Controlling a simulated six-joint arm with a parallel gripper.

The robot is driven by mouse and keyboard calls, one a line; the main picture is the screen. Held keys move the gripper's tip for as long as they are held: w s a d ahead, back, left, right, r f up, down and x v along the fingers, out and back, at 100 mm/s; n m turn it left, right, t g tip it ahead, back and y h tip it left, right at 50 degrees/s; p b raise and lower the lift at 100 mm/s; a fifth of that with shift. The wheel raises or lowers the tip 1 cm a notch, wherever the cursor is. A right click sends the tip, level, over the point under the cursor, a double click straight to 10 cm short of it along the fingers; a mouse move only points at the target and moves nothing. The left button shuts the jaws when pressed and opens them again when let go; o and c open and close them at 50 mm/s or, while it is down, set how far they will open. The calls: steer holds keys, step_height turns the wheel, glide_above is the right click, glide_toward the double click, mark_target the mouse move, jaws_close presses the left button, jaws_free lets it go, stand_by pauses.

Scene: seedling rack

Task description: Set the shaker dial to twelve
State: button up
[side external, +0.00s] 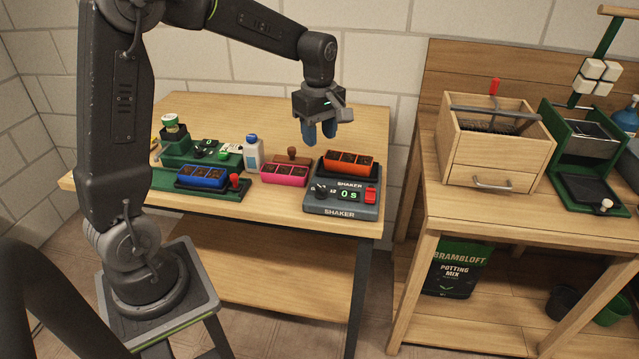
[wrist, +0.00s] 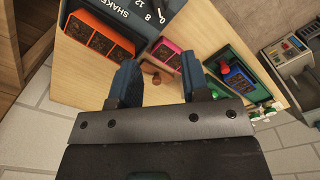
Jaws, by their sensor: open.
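The grey shaker (side external: 340,205) stands at the right end of the table in the side view. Its dark dial (side external: 321,190) is at the left of its front, beside a display reading "0 S" and a red switch (side external: 370,195). An orange tray (side external: 349,163) with dark cells sits on the shaker's platform.
A pink tray (side external: 284,175) stands left of the shaker. A workbench (side external: 500,205) with a wooden drawer box (side external: 490,150) stands at right.

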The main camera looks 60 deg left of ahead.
mark_target(320, 186)
step_height(320, 186, down, 14)
steer(key=shift+w+f, duration=0.1)
stand_by(0.5)
steer(key=shift+c, duration=0.4)
jaws_close()
